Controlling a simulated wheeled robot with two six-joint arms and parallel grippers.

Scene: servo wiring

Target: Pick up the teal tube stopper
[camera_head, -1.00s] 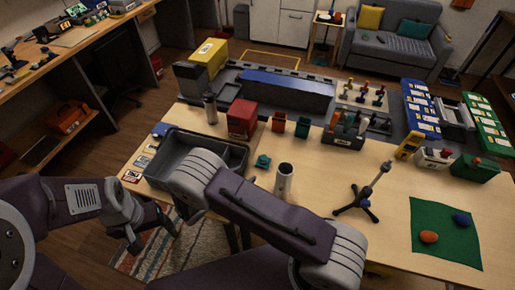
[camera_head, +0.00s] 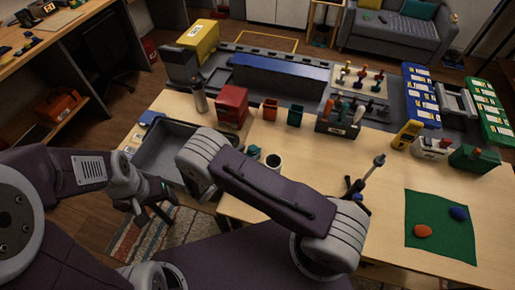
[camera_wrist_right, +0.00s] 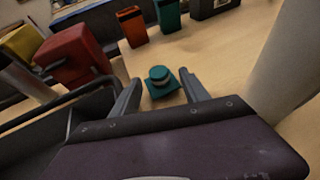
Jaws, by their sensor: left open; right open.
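The teal tube stopper (camera_head: 253,151) sits on the wooden table, partly hidden by my right arm in the head view. In the right wrist view the stopper (camera_wrist_right: 160,78) shows a round top on a wider, squarish base. My right gripper (camera_wrist_right: 160,92) is open, with one finger to the left and one to the right of the stopper. I cannot tell whether either finger touches it. In the head view the right fingers are hidden behind the arm. My left gripper (camera_head: 158,197) is open and empty, off the table's left front edge.
A pale upright cylinder (camera_wrist_right: 292,62) stands close right of the right gripper. A dark grey tray (camera_head: 163,148) lies to the left, with a red box (camera_head: 232,104) behind. Orange (camera_head: 269,109) and teal (camera_head: 295,114) bins stand further back. A tripod stand (camera_head: 366,177) is to the right.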

